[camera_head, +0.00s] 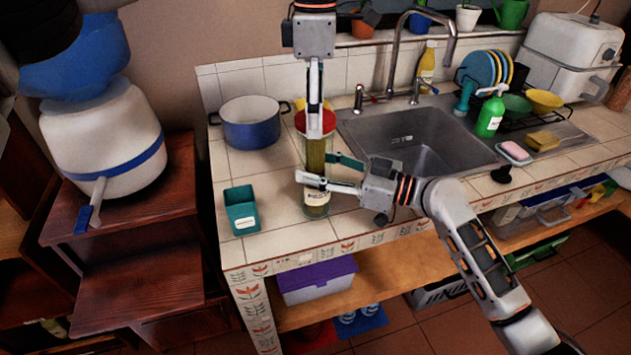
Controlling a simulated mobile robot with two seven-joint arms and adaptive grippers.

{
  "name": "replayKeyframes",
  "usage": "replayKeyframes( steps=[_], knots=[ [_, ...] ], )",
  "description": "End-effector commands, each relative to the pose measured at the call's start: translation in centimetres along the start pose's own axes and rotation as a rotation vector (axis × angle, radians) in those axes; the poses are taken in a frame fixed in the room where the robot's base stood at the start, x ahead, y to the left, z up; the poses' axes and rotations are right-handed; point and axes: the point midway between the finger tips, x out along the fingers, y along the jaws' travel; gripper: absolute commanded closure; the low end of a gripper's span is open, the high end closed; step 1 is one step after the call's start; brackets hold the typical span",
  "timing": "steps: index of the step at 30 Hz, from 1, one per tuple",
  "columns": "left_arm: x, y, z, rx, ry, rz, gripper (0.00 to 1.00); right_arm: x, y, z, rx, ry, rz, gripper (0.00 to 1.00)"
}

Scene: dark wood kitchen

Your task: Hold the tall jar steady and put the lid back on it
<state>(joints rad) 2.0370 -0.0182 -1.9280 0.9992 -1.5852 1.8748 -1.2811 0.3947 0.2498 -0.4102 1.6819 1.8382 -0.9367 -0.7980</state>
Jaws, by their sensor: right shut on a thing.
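The tall jar (316,199) stands upright on the tiled counter, a clear cylinder with greenish-brown contents and a pale label. My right gripper (317,170) comes in from the right and is shut around the jar's middle. The red lid (301,122) is at the jar's top; I cannot tell whether it is seated or just above the rim. My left gripper (315,130) points straight down from above, with a finger in front of the lid. Its other finger is mostly hidden, so its opening and grip are unclear.
A blue pot (251,132) stands behind and left of the jar. A teal square container (241,213) is at the front left. The metal sink (372,128) lies to the right, with its faucet (395,45) behind. Bare tiles surround the teal container.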

Motion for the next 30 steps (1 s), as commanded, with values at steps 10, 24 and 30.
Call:
replayKeyframes(
  steps=[10, 24, 30],
  knots=[
    [-4.6, 0.1, 0.1, -0.002, 0.001, 0.004, 0.28, 0.0, 0.0, 0.0, 0.000, 0.000, 0.000, 1.00],
    [-7.5, 0.0, 0.0, 0.000, 0.000, 0.000, 0.28, 0.0, 0.0, 0.0, 0.000, 0.000, 0.000, 1.00],
    [-7.5, 0.0, 0.0, 0.000, 0.000, 0.000, 0.28, 0.0, 0.0, 0.0, 0.000, 0.000, 0.000, 0.35]
  ],
)
